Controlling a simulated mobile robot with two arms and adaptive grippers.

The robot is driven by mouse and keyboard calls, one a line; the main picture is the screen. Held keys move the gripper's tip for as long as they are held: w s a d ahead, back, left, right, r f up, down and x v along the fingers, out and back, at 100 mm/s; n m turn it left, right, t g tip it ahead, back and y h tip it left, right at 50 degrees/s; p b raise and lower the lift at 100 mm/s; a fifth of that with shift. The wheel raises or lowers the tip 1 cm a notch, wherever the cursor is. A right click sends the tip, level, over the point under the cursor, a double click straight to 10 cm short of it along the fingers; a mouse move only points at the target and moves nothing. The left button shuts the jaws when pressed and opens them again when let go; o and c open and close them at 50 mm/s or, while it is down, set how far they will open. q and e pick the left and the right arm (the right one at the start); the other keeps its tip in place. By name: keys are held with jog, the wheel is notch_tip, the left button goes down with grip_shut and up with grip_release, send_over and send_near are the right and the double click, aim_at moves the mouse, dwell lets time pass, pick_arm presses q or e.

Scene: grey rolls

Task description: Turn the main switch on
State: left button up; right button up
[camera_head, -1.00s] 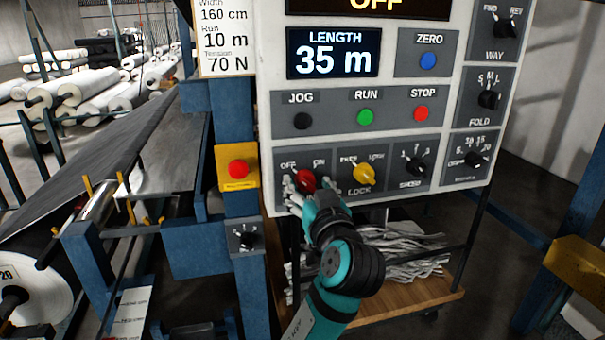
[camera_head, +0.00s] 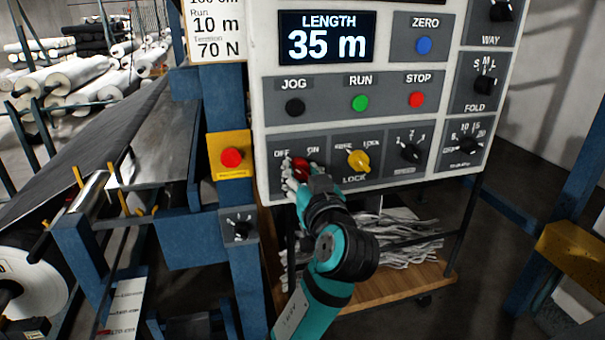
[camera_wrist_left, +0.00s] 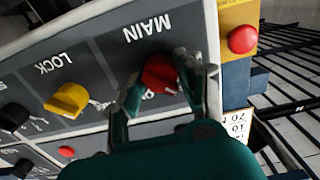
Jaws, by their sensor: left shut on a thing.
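The main switch is a red knob (camera_head: 300,170) at the lower left of the white control panel (camera_head: 258,110), with OFF and ON marked above it. In the left wrist view the red knob (camera_wrist_left: 160,73) sits beside the word MAIN, upside down there. My left gripper (camera_head: 296,175) is shut on the red knob, with one finger on each side of it in the wrist view (camera_wrist_left: 165,80). The fingers and wrist hide part of the knob and its label in the head view, so its exact pointing is hard to tell. My right gripper is not in view.
The yellow LOCK knob (camera_head: 358,160) is just right of the main switch. A red button on a yellow plate (camera_head: 231,158) is to its left. JOG (camera_head: 295,107), RUN (camera_head: 359,103) and STOP (camera_head: 416,99) buttons are above. A wooden shelf (camera_head: 385,288) is below.

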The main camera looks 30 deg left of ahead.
pick_arm(q)
jog(key=shift+m+p, duration=0.3)
jog(key=shift+p, duration=0.05)
jog(key=shift+r+m+p, duration=0.15)
jog(key=shift+m+p, duration=0.7)
jog(key=shift+m, duration=0.15)
jog(key=m+p, duration=0.3)
jog(key=m, duration=0.1)
jog(key=shift+r+p, duration=0.1)
jog(key=shift+p, duration=0.3)
jog(key=m+p, duration=0.6)
jog(key=shift+m, duration=0.4)
jog(key=shift+m+p, duration=1.15)
jog(key=shift+m, duration=0.05)
jog(key=shift+m+p, duration=0.85)
jog(key=shift+m, duration=0.15)
